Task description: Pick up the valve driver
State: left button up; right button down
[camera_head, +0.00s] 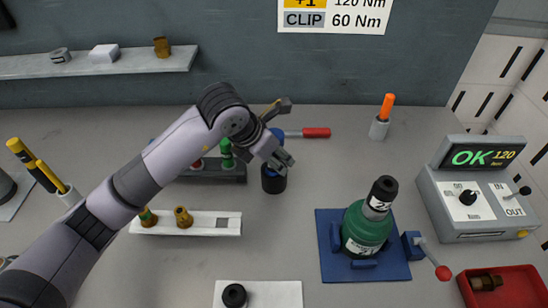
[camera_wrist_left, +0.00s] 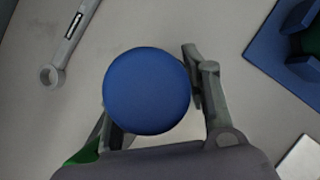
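A tool with a round blue top and a black lower body (camera_head: 273,181), which looks like the valve driver, stands upright on the table. Its blue cap (camera_wrist_left: 147,91) fills the middle of the left wrist view. My left gripper (camera_head: 280,155) is at its upper part and hides some of it in the head view. In the left wrist view one finger shows right of the cap; the other is partly hidden behind the cap's lower left. The fingers look spread around the tool, and contact is unclear. My right gripper is not in view.
A dark rack (camera_head: 215,172) and a white tray with brass parts (camera_head: 213,231) lie left of the tool. A red-handled tool (camera_head: 315,132) lies behind it.

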pick_arm(q)
grip_shut()
dwell(0.3)
jog(key=shift+r, duration=0.15)
